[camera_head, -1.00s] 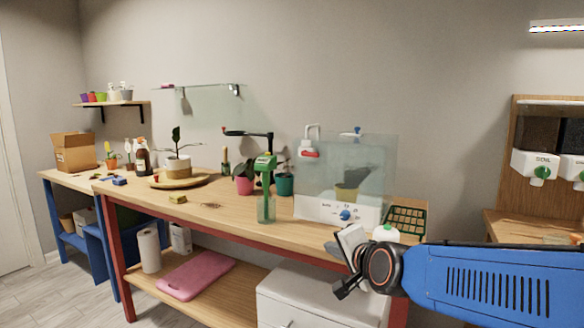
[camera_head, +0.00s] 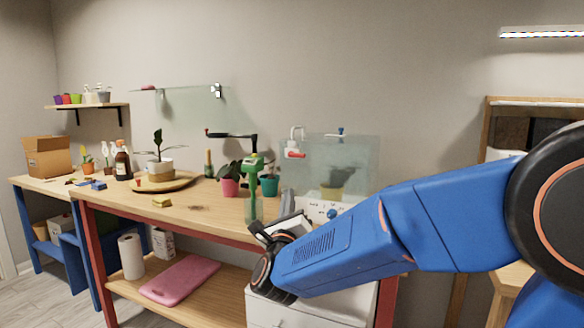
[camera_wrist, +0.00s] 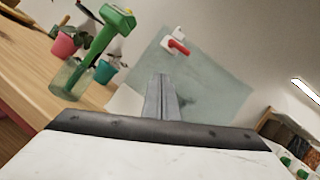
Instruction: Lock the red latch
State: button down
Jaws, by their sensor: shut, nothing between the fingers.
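The red latch (camera_head: 294,155) is a small red handle below a white hook-shaped piece at the upper left of a clear-fronted cabinet (camera_head: 360,150). The latch lies roughly sideways in the head view. In the wrist view the red latch (camera_wrist: 179,47) shows tilted, just above and beyond my fingertips. My gripper (camera_wrist: 162,80) is shut and empty, its fingers together as a narrow grey bar. In the head view my gripper (camera_head: 284,226) is in front of the cabinet's lower left, below the latch and apart from it. My arm hides part of the cabinet's base.
The cabinet's panel has a blue knob (camera_head: 332,213). The workbench (camera_head: 200,221) has bare room at its front.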

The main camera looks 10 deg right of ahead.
aim_at(297, 155)
jog(key=shift+s+a+m+g+h, duration=0.2)
jog(key=shift+s+a+m+h, duration=0.35)
jog(key=shift+m+h, duration=0.95)
jog(key=shift+s+a+m+g+h, duration=0.2)
jog(key=shift+s+a+m+h, duration=0.35)
jog(key=shift+m+h, duration=0.95)
jog(key=shift+s+a+m+g+h, duration=0.2)
jog(key=shift+s+a+m+h, duration=0.35)
jog(key=shift+m+h, duration=0.95)
jog(key=shift+m+y, duration=0.4)
jog(key=x, duration=1.4)
